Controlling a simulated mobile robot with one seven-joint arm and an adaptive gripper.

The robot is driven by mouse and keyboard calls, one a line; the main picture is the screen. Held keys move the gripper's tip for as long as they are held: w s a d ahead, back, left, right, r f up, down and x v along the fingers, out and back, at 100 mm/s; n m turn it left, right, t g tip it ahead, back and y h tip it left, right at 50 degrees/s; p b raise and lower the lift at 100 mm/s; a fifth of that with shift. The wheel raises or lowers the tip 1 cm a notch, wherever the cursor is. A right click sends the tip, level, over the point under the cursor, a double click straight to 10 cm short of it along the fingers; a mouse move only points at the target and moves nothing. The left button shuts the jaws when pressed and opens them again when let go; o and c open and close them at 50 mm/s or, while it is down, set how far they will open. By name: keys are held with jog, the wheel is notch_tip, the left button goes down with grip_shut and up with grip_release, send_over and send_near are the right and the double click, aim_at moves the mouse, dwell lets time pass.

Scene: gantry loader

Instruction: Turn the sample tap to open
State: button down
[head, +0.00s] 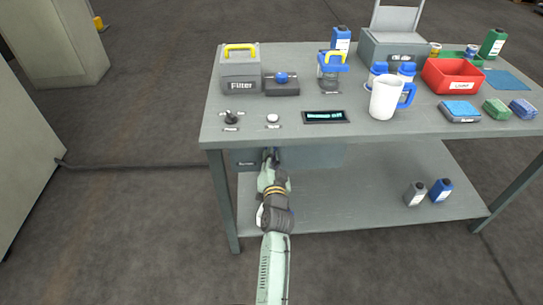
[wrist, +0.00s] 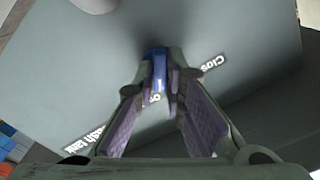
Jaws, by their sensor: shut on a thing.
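My gripper (head: 271,157) is at the panel under the table's front edge. In the wrist view, my gripper (wrist: 158,88) has its two fingertips shut on a narrow blue tap handle (wrist: 157,68) on a grey panel (wrist: 215,35). A white label starting "Clos" (wrist: 213,66) is right of the handle. Another label (wrist: 153,98) is partly hidden behind the fingers, and its word cannot be read fully. In the head view my gripper hides the handle. How far the handle is turned cannot be told.
The grey table (head: 390,128) stands above my gripper, with a lower shelf (head: 340,205) beneath. On top are a filter box (head: 240,73), a black knob (head: 231,117), a display (head: 325,117), a white jug (head: 384,98) and a red bin (head: 452,74). Bottles (head: 440,190) stand on the shelf's right.

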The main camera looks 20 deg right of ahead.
jog(key=c, duration=1.7)
grip_release()
jog(key=shift+o, duration=0.2)
jog(key=v, duration=0.7)
jog(key=shift+s, duration=0.25)
jog(key=shift+a, duration=0.1)
